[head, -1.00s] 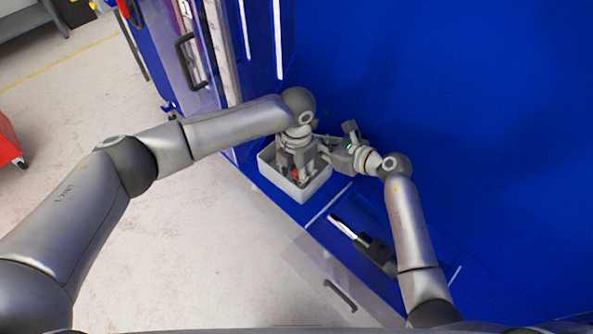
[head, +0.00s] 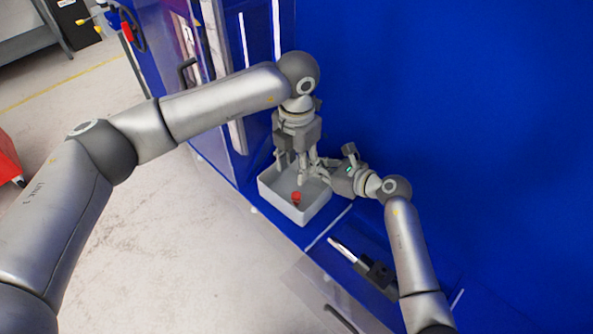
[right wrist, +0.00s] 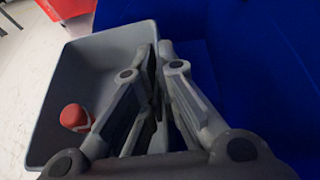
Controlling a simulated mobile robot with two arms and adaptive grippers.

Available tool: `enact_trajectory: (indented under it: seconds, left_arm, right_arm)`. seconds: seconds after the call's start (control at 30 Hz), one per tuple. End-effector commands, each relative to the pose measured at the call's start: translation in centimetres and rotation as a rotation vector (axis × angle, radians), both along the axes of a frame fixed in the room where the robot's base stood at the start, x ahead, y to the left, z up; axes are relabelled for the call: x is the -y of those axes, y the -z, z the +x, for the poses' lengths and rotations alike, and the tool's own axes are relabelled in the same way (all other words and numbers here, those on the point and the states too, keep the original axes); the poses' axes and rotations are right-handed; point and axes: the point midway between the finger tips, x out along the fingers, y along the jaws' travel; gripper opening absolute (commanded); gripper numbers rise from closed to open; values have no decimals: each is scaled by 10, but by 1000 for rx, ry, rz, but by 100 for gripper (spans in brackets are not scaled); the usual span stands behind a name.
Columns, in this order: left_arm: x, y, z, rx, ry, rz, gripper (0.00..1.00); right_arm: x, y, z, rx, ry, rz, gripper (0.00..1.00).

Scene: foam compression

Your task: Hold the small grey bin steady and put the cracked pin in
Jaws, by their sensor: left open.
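The small grey bin (head: 277,203) stands on the blue surface; its inside also shows in the right wrist view (right wrist: 100,60). The pin, with a red top (head: 296,197), is inside the bin; in the right wrist view its red end (right wrist: 74,117) is near the left wall. No crack can be made out. My left gripper (head: 296,166) is open and empty, pointing down above the pin and apart from it. My right gripper (right wrist: 158,62) is shut on the bin's wall, a finger on each side, at the right side in the head view.
A dark tool-like thing with a bright metal end (head: 343,249) lies on the blue surface in front of the bin. A tall blue wall (head: 450,110) rises behind. A glass-fronted blue cabinet (head: 220,50) stands at the left. The pale floor lies below left.

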Motion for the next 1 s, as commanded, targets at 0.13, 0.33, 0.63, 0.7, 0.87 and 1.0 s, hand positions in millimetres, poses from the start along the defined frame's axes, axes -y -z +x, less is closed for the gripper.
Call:
enact_trajectory:
  seconds: [0.13,0.33,0.63,0.7,0.87,1.0]
  left_arm:
    - [0,-1,0,0,0,0,40]
    - [0,-1,0,0,0,0,40]
    - [0,-1,0,0,-1,0,40]
    - [0,-1,0,0,0,0,40]
    - [0,-1,0,0,0,0,40]
    - [0,-1,0,0,0,0,40]
  right_arm:
    - [0,0,0,0,0,0,0]
    - [0,0,0,0,0,0,15]
    - [0,0,0,0,0,0,30]
    - [0,0,0,0,0,0,30]
    - [5,-2,-4,1,1,-2,30]
    - [19,-8,-16,1,1,-5,30]
